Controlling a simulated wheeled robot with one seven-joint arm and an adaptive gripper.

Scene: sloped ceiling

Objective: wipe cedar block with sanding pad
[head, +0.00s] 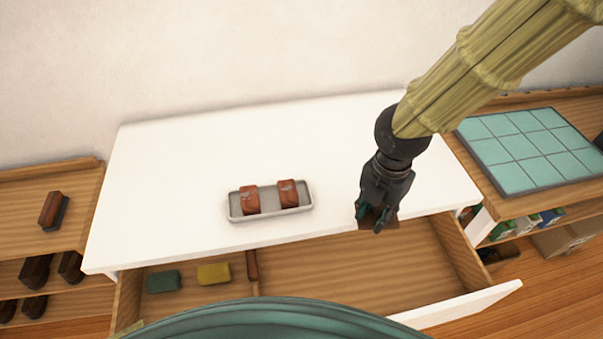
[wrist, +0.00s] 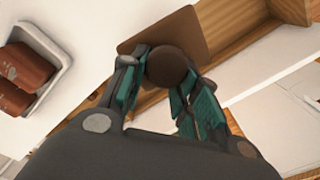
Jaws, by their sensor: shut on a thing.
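Two reddish-brown blocks, which look like cedar (head: 249,200) (head: 288,193), sit side by side in a light grey tray (head: 270,213) on the white tabletop. Each has a pale patch on top. They also show at the left edge of the wrist view (wrist: 22,66). My gripper (head: 375,215) is over the table's front edge, right of the tray. It is shut on the round knob of a brown pad, which looks like the sanding pad (head: 390,223). The knob (wrist: 170,66) is between the fingers in the wrist view, with the flat brown plate beyond it.
An open wooden drawer (head: 350,263) below the tabletop (head: 190,160) holds a green block (head: 163,281) and a yellow block (head: 214,274) at its left. Shelves with brushes (head: 53,210) stand left. A tiled teal panel (head: 525,150) lies right. The tabletop around the tray is clear.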

